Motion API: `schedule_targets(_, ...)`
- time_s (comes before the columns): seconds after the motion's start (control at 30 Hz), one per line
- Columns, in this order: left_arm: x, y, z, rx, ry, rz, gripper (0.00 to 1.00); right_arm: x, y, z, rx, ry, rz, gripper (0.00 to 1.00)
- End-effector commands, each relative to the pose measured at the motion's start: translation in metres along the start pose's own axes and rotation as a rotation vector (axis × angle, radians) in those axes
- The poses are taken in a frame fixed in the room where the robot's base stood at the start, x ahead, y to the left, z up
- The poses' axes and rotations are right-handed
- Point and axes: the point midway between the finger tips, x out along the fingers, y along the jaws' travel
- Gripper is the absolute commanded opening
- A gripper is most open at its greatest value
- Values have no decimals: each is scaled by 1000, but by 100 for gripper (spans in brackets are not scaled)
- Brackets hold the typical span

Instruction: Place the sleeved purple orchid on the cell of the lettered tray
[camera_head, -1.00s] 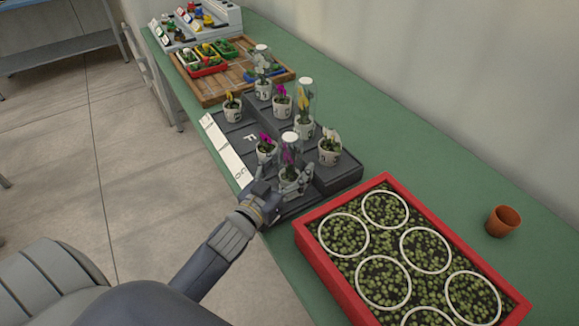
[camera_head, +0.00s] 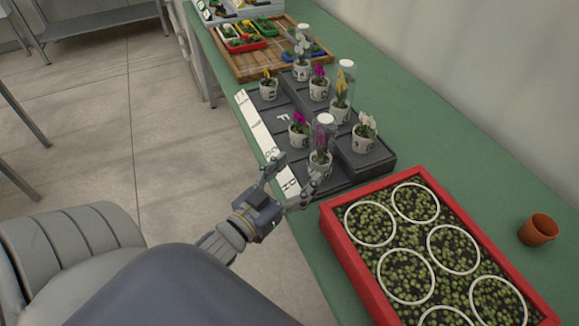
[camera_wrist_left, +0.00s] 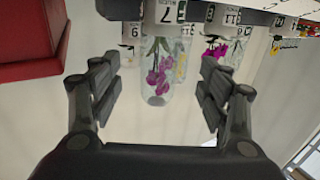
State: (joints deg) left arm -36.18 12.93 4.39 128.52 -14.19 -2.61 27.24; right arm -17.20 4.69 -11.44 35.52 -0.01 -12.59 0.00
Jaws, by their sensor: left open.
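The sleeved purple orchid (camera_head: 321,153) stands upright in a white pot on the near end of the dark lettered tray (camera_head: 345,180), inside a clear sleeve with a white top. In the left wrist view this orchid (camera_wrist_left: 160,75) appears upside down, its pot marked 7, between and beyond the fingers. My left gripper (camera_head: 295,178) is open and empty, just to the near left of the pot and apart from it. Its spread fingers (camera_wrist_left: 160,88) also show in the wrist view. A letter F shows on the tray; the cell under the pot is hidden. My right gripper is not in view.
Several other potted orchids share the tray, including an unsleeved purple one (camera_head: 299,128) and a white one (camera_head: 365,131) close by. A red seedling box (camera_head: 345,247) lies near, with a terracotta pot (camera_head: 538,230) to its right. A wooden tray (camera_head: 240,68) is behind.

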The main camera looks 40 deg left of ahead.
Motion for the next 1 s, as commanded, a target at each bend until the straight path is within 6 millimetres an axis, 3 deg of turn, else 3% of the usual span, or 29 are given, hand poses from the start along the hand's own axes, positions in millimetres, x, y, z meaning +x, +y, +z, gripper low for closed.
schedule_targets(0.27, -19, 0, 0, 0, 0, -1, 70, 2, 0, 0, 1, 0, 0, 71)
schedule_targets(1.0, -19, 0, 0, 0, 0, -1, 70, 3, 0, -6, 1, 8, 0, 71)
